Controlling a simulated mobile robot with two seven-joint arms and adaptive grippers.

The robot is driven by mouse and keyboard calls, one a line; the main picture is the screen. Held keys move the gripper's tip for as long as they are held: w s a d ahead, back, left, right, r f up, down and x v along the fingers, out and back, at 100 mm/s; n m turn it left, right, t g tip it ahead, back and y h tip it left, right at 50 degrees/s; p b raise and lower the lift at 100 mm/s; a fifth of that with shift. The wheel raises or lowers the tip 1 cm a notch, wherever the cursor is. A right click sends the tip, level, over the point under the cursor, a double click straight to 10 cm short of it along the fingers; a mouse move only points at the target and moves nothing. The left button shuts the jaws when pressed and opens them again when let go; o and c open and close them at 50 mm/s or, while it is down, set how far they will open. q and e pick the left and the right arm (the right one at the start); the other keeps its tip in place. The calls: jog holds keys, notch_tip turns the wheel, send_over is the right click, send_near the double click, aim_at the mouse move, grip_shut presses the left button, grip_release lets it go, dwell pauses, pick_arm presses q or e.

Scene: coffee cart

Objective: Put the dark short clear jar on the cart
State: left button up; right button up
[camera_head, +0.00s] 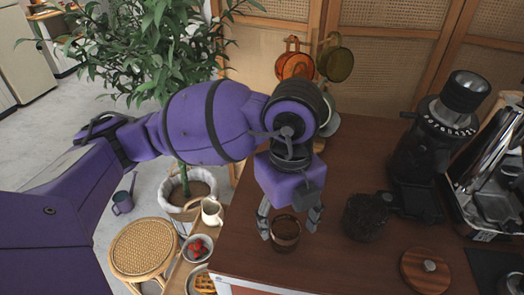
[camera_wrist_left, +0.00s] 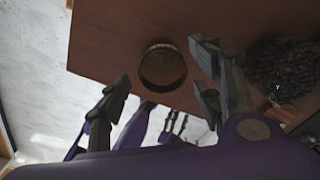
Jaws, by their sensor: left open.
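A short, round, dark brown see-through jar (camera_head: 286,236) stands upright near the front edge of the dark wooden top (camera_head: 340,260). In the left wrist view the jar (camera_wrist_left: 162,67) shows from above, close to the edge of the top. My left gripper (camera_head: 289,222) points down at the jar, with its fingers spread to either side of it. In the left wrist view the open fingers (camera_wrist_left: 163,82) lie left and right of the jar, with a visible gap. I cannot tell how far down the fingertips reach. My right gripper is not clearly seen.
A dark, rough-textured container (camera_head: 365,217) stands right of the jar, before a black grinder (camera_head: 420,165). A round wooden lid (camera_head: 426,271) lies at front right. Below left, a low surface holds a white pitcher (camera_head: 211,212) and a bowl of red fruit (camera_head: 197,248).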

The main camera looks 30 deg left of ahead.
pick_arm(q)
notch_tip(320, 180, up, 8)
jog(key=shift+p, duration=0.35)
